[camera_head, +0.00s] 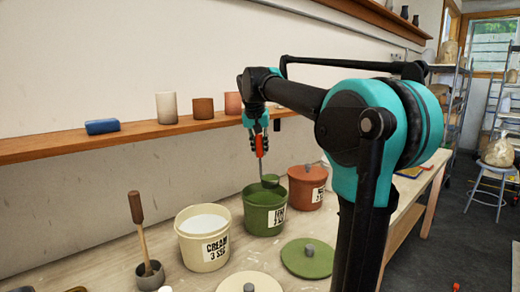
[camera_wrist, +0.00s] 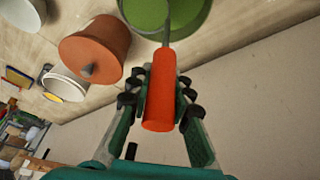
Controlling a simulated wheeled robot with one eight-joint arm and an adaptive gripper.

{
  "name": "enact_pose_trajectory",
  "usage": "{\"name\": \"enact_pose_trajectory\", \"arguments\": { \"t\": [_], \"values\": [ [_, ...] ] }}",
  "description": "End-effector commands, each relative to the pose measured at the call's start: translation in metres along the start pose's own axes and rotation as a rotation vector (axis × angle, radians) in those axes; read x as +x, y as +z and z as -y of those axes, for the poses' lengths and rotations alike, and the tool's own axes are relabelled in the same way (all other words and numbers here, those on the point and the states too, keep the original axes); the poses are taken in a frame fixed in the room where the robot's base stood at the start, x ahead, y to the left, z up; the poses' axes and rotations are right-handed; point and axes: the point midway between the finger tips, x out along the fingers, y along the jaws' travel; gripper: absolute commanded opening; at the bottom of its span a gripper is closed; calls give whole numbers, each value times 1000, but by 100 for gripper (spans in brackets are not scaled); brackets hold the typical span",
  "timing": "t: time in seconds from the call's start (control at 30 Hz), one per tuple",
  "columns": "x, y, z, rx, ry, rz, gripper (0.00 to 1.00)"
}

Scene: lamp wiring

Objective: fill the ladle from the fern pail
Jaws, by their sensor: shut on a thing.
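The fern pail (camera_head: 263,216) is a green labelled pail on the bench, open at the top, with green glaze inside. My gripper (camera_head: 260,144) is above it, shut on the orange-red handle of the ladle (camera_head: 259,146). The ladle hangs down, and its green-coated bowl (camera_head: 270,181) is at the height of the pail's rim; I cannot tell whether it touches the glaze. In the wrist view the ladle's handle (camera_wrist: 165,92) lies between the fingers (camera_wrist: 160,88), and its shaft runs over the fern pail (camera_wrist: 195,12). The bowl's contents are hidden.
A cream pail (camera_head: 203,252) stands left of the fern pail, and a lidded terracotta pail (camera_head: 307,190) stands right. A green lid (camera_head: 308,258) and a cream lid (camera_head: 249,283) lie in front. A wooden-handled tool (camera_head: 139,225) stands at left. A shelf (camera_head: 75,145) with cups runs behind.

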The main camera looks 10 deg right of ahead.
Motion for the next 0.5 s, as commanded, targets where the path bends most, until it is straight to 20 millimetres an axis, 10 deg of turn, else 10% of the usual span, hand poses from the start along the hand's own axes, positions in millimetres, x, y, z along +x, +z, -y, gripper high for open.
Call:
{"name": "enact_pose_trajectory", "arguments": {
  "t": [0.5],
  "values": [
    [-23, -10, -1, 0, 0, 0, 0]
  ]
}}
